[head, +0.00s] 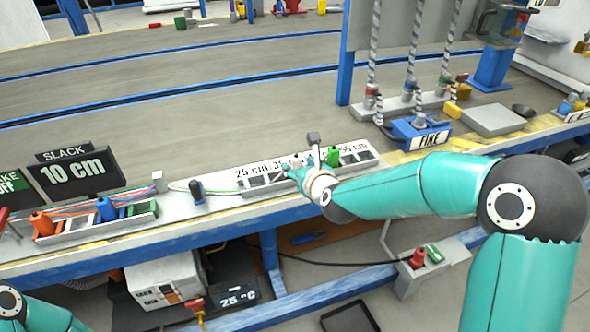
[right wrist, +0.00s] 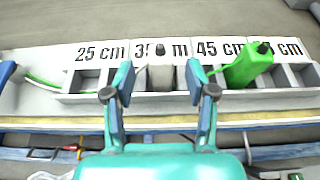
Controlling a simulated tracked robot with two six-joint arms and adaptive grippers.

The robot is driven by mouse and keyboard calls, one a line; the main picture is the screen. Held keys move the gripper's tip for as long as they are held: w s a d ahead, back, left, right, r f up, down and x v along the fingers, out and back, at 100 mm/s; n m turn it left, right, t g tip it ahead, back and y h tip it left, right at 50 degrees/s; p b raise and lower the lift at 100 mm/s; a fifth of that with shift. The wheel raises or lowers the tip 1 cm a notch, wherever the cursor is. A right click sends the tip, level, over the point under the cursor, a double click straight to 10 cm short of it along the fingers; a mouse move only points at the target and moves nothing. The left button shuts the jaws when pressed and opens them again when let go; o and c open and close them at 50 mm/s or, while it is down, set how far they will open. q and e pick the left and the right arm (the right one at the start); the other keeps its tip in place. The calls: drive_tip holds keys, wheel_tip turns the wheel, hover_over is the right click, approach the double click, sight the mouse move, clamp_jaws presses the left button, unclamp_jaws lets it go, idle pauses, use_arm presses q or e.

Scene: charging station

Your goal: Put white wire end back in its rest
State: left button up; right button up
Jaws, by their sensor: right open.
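My right gripper (head: 300,172) is over the grey compartment tray with length labels (head: 364,160). In the right wrist view the gripper (right wrist: 160,84) is open, with its two teal fingers apart. Between and beyond them, a whitish-grey block with a dark top (right wrist: 161,76), which looks like the white wire end, sits at the tray by the 35 cm label. I cannot tell whether either finger touches it. A green wire end (right wrist: 247,66) stands in the tray to the right, near the 45 cm label. My left gripper is out of view.
A rack with an orange wire end (head: 42,223) and a blue one (head: 106,208) stands at the left. A dark plug (head: 197,190) is left of the tray. The FINE box (head: 422,133) stands to the right.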

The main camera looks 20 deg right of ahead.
sight(298, 163)
drive_tip(key=x, duration=0.3)
drive_tip(key=shift+w+d+f, duration=0.1)
drive_tip(key=shift+w+f, duration=0.05)
drive_tip(key=shift+w, duration=0.05)
clamp_jaws()
